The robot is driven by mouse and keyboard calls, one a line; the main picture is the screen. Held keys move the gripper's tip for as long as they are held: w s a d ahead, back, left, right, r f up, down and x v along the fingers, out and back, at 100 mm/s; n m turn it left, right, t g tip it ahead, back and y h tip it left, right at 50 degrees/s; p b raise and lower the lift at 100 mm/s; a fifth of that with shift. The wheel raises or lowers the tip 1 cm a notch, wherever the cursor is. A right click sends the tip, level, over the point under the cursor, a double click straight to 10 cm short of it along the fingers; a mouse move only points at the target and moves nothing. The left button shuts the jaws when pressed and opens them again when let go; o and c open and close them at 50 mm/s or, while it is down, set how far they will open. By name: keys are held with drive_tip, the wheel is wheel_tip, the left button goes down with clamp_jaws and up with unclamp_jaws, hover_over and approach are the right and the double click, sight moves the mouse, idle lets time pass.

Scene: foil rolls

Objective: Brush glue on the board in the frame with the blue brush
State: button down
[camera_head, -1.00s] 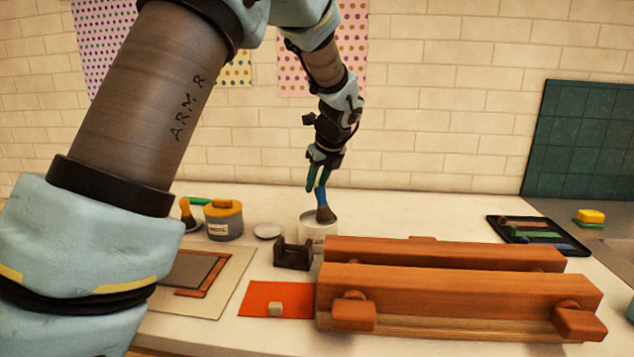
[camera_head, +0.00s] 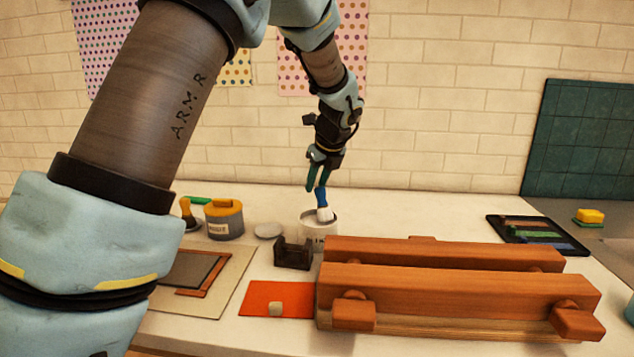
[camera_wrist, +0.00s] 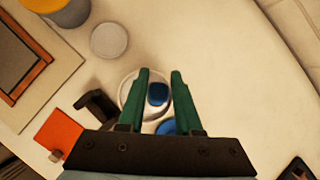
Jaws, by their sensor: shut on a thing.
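My gripper (camera_head: 317,180) is shut on the blue brush (camera_head: 322,198), which points downward. Its white bristles (camera_head: 325,214) are at the mouth of the white glue jar (camera_head: 318,230); I cannot tell whether the tip is inside. In the wrist view, my green fingers (camera_wrist: 160,78) are on either side of the blue handle (camera_wrist: 157,95) above the jar. The grey board (camera_head: 182,268) lies in a brown frame (camera_head: 214,278) on a pale mat at the left, partly hidden by my arm. No white shows on the visible part of the board.
A wooden press (camera_head: 460,288) fills the front right. A dark holder (camera_head: 293,253) stands before the jar, beside an orange sheet (camera_head: 258,298). A yellow-topped tin (camera_head: 224,222), another brush and a pale round lid (camera_head: 268,231) are at the left. A black tray (camera_head: 535,235) is far right.

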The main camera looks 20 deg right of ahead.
wheel_tip(320, 180, up, 7)
drive_tip(key=p, duration=0.7)
idle(0.4)
drive_tip(key=shift+s, duration=0.1)
idle(0.5)
